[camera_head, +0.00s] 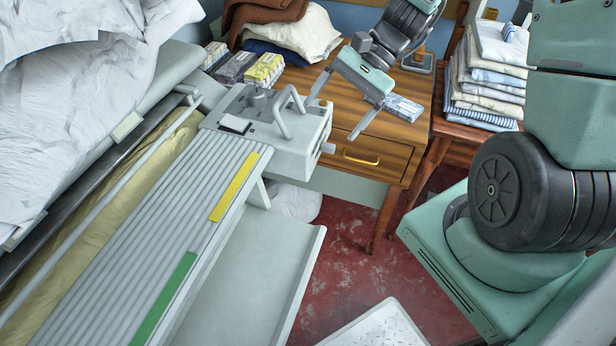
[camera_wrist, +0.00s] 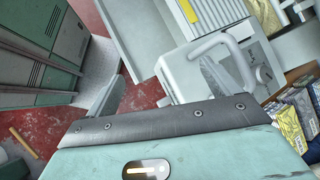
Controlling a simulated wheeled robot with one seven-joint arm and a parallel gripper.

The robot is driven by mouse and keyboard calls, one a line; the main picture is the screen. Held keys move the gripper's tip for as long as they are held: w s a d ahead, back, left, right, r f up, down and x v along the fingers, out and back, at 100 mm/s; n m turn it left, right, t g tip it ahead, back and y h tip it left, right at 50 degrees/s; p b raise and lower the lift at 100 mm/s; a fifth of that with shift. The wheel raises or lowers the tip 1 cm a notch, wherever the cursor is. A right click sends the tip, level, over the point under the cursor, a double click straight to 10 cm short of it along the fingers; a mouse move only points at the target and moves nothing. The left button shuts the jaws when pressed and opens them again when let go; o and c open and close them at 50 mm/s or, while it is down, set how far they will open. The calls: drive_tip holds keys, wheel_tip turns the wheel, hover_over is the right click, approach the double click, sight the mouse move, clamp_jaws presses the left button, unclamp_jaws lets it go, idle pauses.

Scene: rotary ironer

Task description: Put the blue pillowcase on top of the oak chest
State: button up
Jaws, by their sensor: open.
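My gripper (camera_head: 333,120) is open and empty, its two fingers spread above the front left of a wooden drawer unit (camera_head: 400,133). In the wrist view my gripper (camera_wrist: 160,72) has the grey ironer end housing (camera_wrist: 185,78) and red floor beyond its fingers. The wooden unit has one drawer with a brass handle; I cannot tell if it is the oak chest. A dark blue cloth (camera_head: 270,52) lies under cream and brown cloths at its back. A small light blue roll (camera_head: 509,33) lies on the folded linen at right. I cannot tell which is the blue pillowcase.
The ironer's ribbed board (camera_head: 160,225) and end housing (camera_head: 275,125) fill the left and centre. Small boxes (camera_head: 264,69) stand behind the housing. A folded linen stack (camera_head: 487,80) sits on a wooden stand at right. Red floor (camera_head: 350,250) is partly clear.

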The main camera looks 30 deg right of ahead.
drive_tip(key=s+a+r+n+h, duration=0.3)
drive_tip(key=s+a+n+h, duration=0.1)
drive_tip(key=s+a+n, duration=0.4)
drive_tip(key=s+a+r+n+h, duration=0.3)
drive_tip(key=s+a+n, duration=0.5)
drive_tip(key=n, duration=0.3)
drive_tip(key=shift+s+n+h, duration=0.25)
drive_tip(key=shift+n+h, duration=0.15)
drive_tip(key=shift+h, duration=0.1)
